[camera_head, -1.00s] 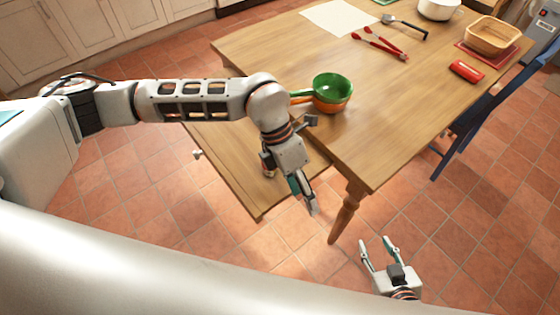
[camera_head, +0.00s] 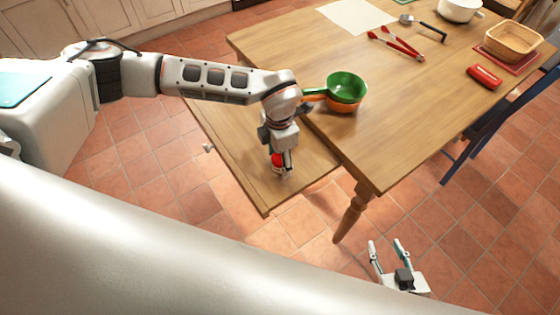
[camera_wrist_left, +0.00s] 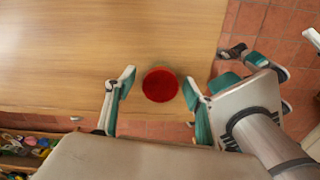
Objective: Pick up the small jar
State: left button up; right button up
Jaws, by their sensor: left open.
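The small jar shows as a round red lid (camera_wrist_left: 160,85) in the left wrist view, between my two left fingers with a gap on each side. In the head view a bit of red (camera_head: 277,160) shows beside the left gripper, and the rest of the jar is hidden by it. My left gripper (camera_head: 280,172) points down over the lower wooden surface (camera_head: 225,135) at the table's near side. It is open around the jar and does not visibly touch it. My right gripper (camera_head: 387,246) is open and empty above the tiled floor.
Red tongs (camera_head: 396,44), a red case (camera_head: 484,77) and a wooden bowl (camera_head: 511,40) lie farther off. A blue chair (camera_head: 465,140) stands at the right.

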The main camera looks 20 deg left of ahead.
pick_arm(q)
jog(key=shift+f, duration=0.5)
jog(key=c, duration=1.3)
jog(key=shift+r, duration=0.1)
